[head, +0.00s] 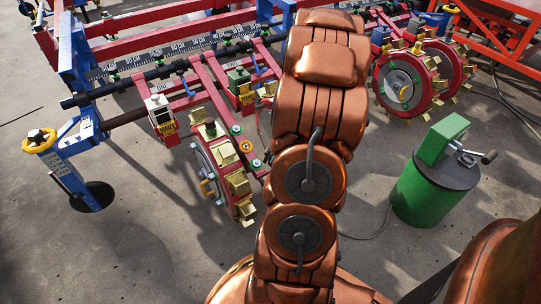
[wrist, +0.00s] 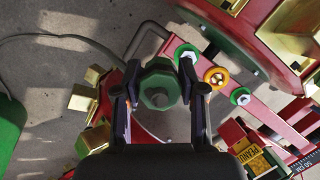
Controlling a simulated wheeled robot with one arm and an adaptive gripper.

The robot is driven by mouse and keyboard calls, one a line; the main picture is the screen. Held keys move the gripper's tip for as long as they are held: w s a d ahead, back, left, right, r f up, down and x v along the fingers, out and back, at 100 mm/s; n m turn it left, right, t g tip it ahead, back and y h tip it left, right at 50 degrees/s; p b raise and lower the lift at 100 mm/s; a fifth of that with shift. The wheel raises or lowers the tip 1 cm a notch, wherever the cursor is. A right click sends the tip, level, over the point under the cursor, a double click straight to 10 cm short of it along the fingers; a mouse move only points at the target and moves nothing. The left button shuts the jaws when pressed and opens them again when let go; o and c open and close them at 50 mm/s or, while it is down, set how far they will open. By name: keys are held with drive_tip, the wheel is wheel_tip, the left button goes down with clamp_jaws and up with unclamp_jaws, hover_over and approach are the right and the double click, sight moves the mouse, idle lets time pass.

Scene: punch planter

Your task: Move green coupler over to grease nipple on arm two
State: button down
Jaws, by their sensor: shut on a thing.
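The green coupler (wrist: 160,84) sits between the fingers of my gripper (wrist: 161,95) in the wrist view, and the gripper is shut on it. In the head view my copper arm hides the gripper and the coupler. A red planter arm (wrist: 196,62) lies just beyond and to the right of the coupler. It carries a yellow-orange ring with a pale centre (wrist: 217,77) between green nuts. The ring also shows in the head view (head: 246,146). I cannot pick out the grease nipple or tell which arm is number two.
A green grease drum with a crank (head: 418,193) stands at right, with a grey hose on the floor. Spiked red wheels (head: 408,83) and a brass-toothed wheel (head: 212,165) flank my arm. A blue stand (head: 75,175) is at left. Bare concrete (head: 130,240) lies in front.

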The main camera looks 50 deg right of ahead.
drive_tip(key=shift+a+p+v, duration=0.2)
drive_tip(key=shift+p+v, duration=0.2)
drive_tip(key=shift+v, duration=0.4)
drive_tip(key=shift+a+p+v, duration=0.15)
drive_tip(key=shift+p+v, duration=0.3)
drive_tip(key=shift+v, duration=0.35)
drive_tip(key=shift+a+p+v, duration=0.2)
drive_tip(key=shift+p+v, duration=0.2)
drive_tip(key=shift+v, duration=0.4)
drive_tip(key=shift+s+a+r+p, duration=0.1)
drive_tip(key=shift+s+r+p, duration=0.25)
drive_tip(key=shift+r, duration=0.25)
drive_tip(key=shift+s+a+r+p, duration=0.1)
drive_tip(key=shift+s+r+p, duration=0.25)
drive_tip(key=shift+r, duration=0.25)
drive_tip(key=shift+s+a+r+p, duration=0.1)
drive_tip(key=shift+s+r+p, duration=0.2)
drive_tip(key=shift+r, duration=0.3)
drive_tip(key=shift+w, duration=0.1)
